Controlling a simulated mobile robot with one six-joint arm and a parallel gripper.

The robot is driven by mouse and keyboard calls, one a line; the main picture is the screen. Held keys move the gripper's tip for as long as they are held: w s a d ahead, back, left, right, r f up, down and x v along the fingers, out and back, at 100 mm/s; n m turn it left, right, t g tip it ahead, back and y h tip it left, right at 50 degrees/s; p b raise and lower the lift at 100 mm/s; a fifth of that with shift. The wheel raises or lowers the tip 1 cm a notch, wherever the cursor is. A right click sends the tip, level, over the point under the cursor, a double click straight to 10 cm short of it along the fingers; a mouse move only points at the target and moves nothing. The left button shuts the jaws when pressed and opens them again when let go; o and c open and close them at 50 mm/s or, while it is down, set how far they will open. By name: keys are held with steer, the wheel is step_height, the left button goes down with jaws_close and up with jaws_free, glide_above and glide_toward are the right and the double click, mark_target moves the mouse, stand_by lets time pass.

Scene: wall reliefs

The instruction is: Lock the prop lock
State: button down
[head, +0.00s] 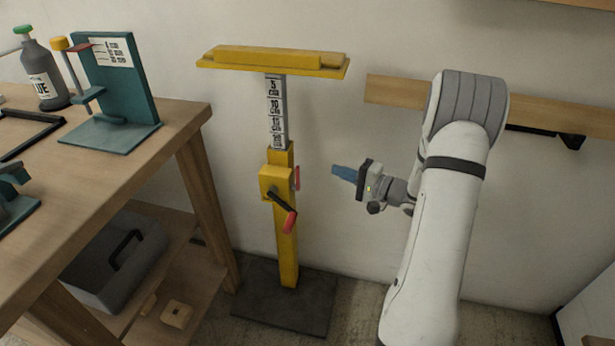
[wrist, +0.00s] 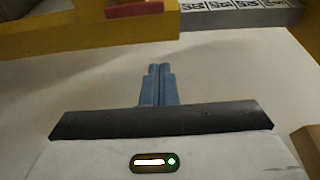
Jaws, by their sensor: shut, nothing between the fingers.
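The prop is a yellow post (head: 286,235) with a grey measuring scale (head: 276,110) sliding out of it and a yellow top beam (head: 272,60). A small red lever (head: 297,177), which looks like the prop lock, sits on the right side of its yellow housing. A crank with a red handle (head: 290,222) hangs at the front, pointing down and right. My gripper (head: 335,171) is shut and empty, to the right of the red lever with a gap between. In the wrist view, the blue fingertips (wrist: 160,70) are together, and a red part (wrist: 135,10) shows at the top edge.
A wooden workbench (head: 150,130) with a teal stand (head: 125,90) and a grey bottle (head: 42,75) is on the left. A wooden rail (head: 395,92) runs along the wall behind my arm. The prop's dark base plate (head: 285,297) lies on the floor.

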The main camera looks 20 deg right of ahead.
steer(key=shift+w+d+f, duration=0.1)
steer(key=shift+d+f, duration=0.05)
steer(key=shift+d, duration=0.05)
steer(key=b+x, duration=0.1)
steer(key=x, duration=1)
steer(key=shift+s+a+b, duration=0.15)
steer(key=shift+s+a, duration=0.05)
steer(key=shift+s, duration=0.5)
steer(key=shift+s+a+b, duration=0.2)
steer(key=shift+s, duration=0.55)
steer(key=shift+s+a+b, duration=0.15)
steer(key=shift+s+a, duration=0.05)
steer(key=shift+s, duration=0.5)
